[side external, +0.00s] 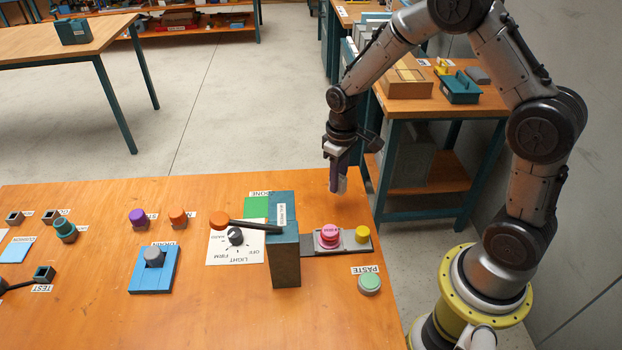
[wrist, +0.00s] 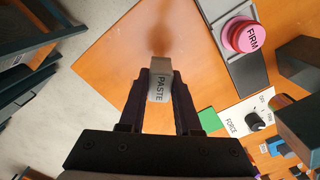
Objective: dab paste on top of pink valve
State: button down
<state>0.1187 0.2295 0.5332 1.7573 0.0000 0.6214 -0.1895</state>
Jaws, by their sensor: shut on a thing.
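The pink valve (side external: 329,234) sits on a dark grey plate on the orange table, left of a yellow knob. In the wrist view the pink valve (wrist: 243,35) is at the upper right and its top reads FIRM. My gripper (side external: 339,172) is in the air beyond the valve, near the table's far right corner. In the wrist view my gripper (wrist: 160,76) is shut on a grey block labelled PASTE (wrist: 159,90), which is clear of the valve. A round green-topped pot (side external: 370,281) stands near the front right, beside a PASTE label.
A tall teal block (side external: 284,245) with a dark lever stands left of the valve. A dial plate (side external: 236,252), a green square (side external: 256,207) and a blue stand (side external: 154,270) are farther left. A side bench (side external: 455,110) with boxes is behind my arm.

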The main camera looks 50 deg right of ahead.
jog(key=shift+w+d+f+m, duration=0.2)
jog(key=shift+w+d, duration=0.1)
jog(key=shift+d, duration=0.3)
jog(key=shift+w+d+f+m, duration=0.15)
jog(key=shift+w+d+m, duration=0.1)
jog(key=shift+d, duration=0.35)
jog(key=shift+s+m, duration=0.2)
jog(key=shift+m, duration=0.05)
jog(key=s+a+r+m, duration=0.1)
jog(key=s+a+r, duration=0.2)
jog(key=a, duration=0.2)
notch_tip(320, 180, up, 6)
jog(key=n, duration=0.2)
send_over(327, 230)
jog(key=shift+w+a+f, duration=0.15)
jog(key=shift+f, duration=1.15)
jog(key=shift+w+a+f, duration=0.1)
jog(key=shift+a+f, duration=0.05)
jog(key=shift+f, duration=1.1)
jog(key=shift+w+a+f, duration=0.15)
jog(key=shift+f, duration=1.15)
jog(key=shift+s+d+f, duration=0.1)
jog(key=shift+d+f, duration=0.1)
jog(key=shift+s+d+f, duration=0.15)
jog(key=shift+s+d, duration=1.1)
jog(key=shift+s, duration=0.05)
jog(key=w+a, duration=0.3)
notch_tip(327, 230, up, 8)
